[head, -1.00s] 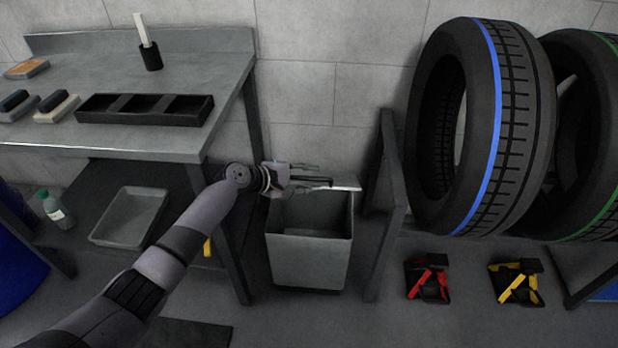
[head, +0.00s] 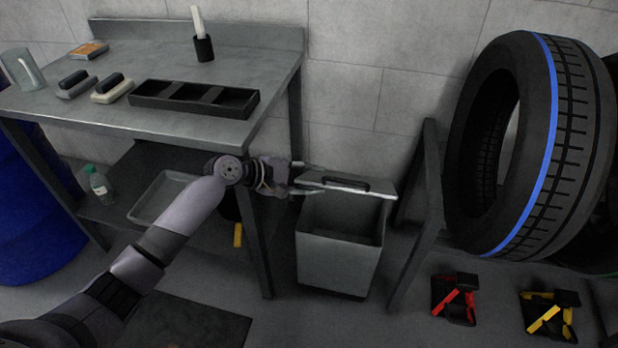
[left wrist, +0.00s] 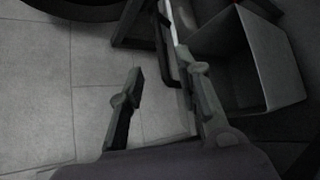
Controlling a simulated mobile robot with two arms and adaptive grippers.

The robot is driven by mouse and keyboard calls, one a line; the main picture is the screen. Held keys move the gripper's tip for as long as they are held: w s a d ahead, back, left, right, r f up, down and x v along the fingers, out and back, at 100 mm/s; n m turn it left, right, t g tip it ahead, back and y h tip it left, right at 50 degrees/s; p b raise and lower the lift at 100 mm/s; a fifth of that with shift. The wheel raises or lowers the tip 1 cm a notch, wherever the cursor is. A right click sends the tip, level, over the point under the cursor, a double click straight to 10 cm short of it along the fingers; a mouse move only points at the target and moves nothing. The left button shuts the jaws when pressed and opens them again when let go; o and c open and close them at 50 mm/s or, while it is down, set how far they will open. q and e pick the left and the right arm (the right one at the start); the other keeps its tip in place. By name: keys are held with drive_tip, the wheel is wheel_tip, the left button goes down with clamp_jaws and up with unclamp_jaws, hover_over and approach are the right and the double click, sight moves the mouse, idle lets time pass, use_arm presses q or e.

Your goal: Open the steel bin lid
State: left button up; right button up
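The steel bin (head: 335,262) stands on the floor right of the workbench, and its dark inside shows from above. Its lid (head: 378,194) is raised at the back of the opening, with its bright edge toward me and the black handle (head: 345,184) on its far side. My left gripper (head: 308,179) is at the lid's left end, left of the handle. In the left wrist view its fingers (left wrist: 167,72) are apart with nothing held. The handle (left wrist: 163,50) shows just past the fingertips, and one finger overlaps the lid edge; I cannot tell if they touch. My right gripper is out of view.
The workbench (head: 130,118) is left of the bin, its leg close to my left arm. A dark upright frame (head: 428,190) stands close on the right, then tyres (head: 535,150). Red (head: 455,298) and yellow (head: 549,315) chocks lie on the floor.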

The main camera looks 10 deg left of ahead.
use_arm(q)
drive_tip(key=shift+s+a+r, duration=0.2)
drive_tip(key=shift+s+a, duration=0.1)
drive_tip(key=shift+a, duration=0.05)
